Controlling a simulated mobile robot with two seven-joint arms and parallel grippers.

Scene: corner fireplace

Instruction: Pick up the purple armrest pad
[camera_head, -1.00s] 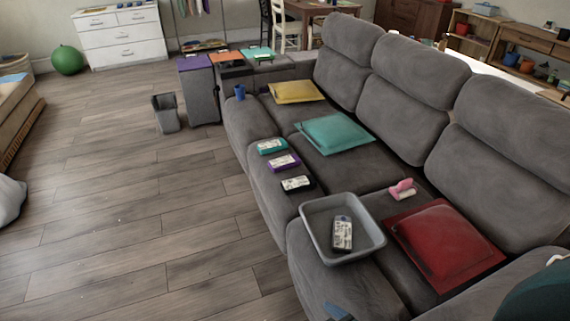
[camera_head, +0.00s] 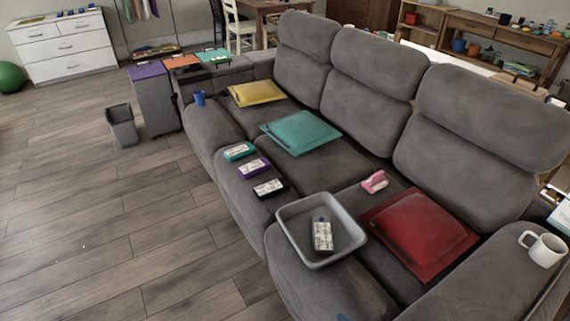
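The purple armrest pad (camera_head: 146,71) lies flat on top of the grey upright block at the far left end of the grey sofa (camera_head: 330,165). It is beside an orange pad (camera_head: 181,62) and a teal pad (camera_head: 213,56) on the far armrest. Nothing covers the purple pad. Neither of my grippers can be made out in the head view.
A grey bin (camera_head: 122,126) stands on the floor left of the far armrest. On the sofa are yellow (camera_head: 256,92), teal (camera_head: 300,132) and red (camera_head: 418,232) cushions and a grey tray (camera_head: 284,236). A white mug (camera_head: 542,249) stands on the near armrest.

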